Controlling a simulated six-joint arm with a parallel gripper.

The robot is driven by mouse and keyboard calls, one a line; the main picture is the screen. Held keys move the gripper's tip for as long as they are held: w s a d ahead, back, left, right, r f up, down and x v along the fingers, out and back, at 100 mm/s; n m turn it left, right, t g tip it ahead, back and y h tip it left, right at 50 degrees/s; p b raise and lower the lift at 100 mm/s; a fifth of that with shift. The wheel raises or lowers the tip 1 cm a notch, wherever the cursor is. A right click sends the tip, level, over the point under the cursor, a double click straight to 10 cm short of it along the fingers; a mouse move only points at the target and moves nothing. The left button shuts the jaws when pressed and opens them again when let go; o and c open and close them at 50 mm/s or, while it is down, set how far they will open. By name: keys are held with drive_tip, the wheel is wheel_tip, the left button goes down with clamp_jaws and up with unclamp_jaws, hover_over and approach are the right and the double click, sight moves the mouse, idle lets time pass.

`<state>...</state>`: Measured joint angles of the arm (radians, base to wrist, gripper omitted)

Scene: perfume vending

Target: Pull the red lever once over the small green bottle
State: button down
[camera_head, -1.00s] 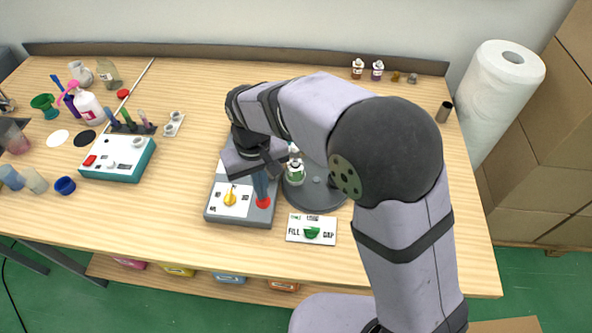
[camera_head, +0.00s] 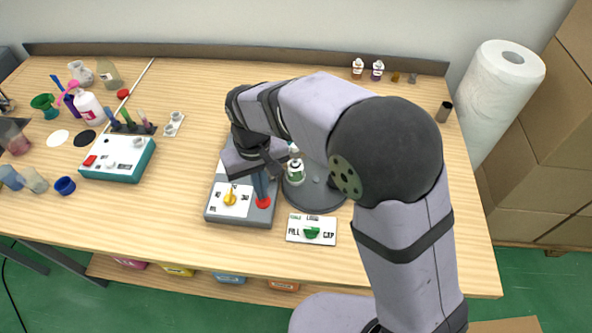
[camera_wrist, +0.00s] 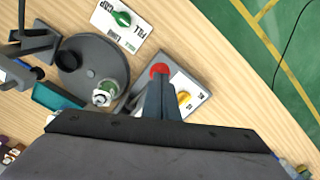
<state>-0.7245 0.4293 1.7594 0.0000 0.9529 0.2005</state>
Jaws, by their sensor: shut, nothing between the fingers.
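The red lever's round end (camera_head: 263,203) shows at the front right of a grey machine base (camera_head: 240,221); it also shows in the wrist view (camera_wrist: 160,70). My gripper (camera_head: 262,192) is shut and empty, pointing down with its fingertips at or just above the red end. I cannot tell whether they touch it. The small green bottle (camera_head: 296,175) stands upright on a dark round plate (camera_head: 318,200), right of my fingers. In the wrist view the bottle (camera_wrist: 104,93) sits near the plate's edge. My arm hides the upper machine and part of the plate.
A yellow knob (camera_head: 230,198) is on the same base, left of the red end. A white FILL/CAP panel (camera_head: 296,234) with a green knob lies in front of the plate. A teal-sided box (camera_head: 118,160) and several containers stand at left. The table's front is clear.

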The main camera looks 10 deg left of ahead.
drive_tip(key=shift+f, duration=0.15)
drive_tip(key=shift+f+b, duration=1.7)
drive_tip(key=shift+f, duration=1.05)
drive_tip(key=shift+r, duration=0.2)
drive_tip(key=shift+r+p, duration=3.85)
drive_tip(key=shift+r, duration=0.4)
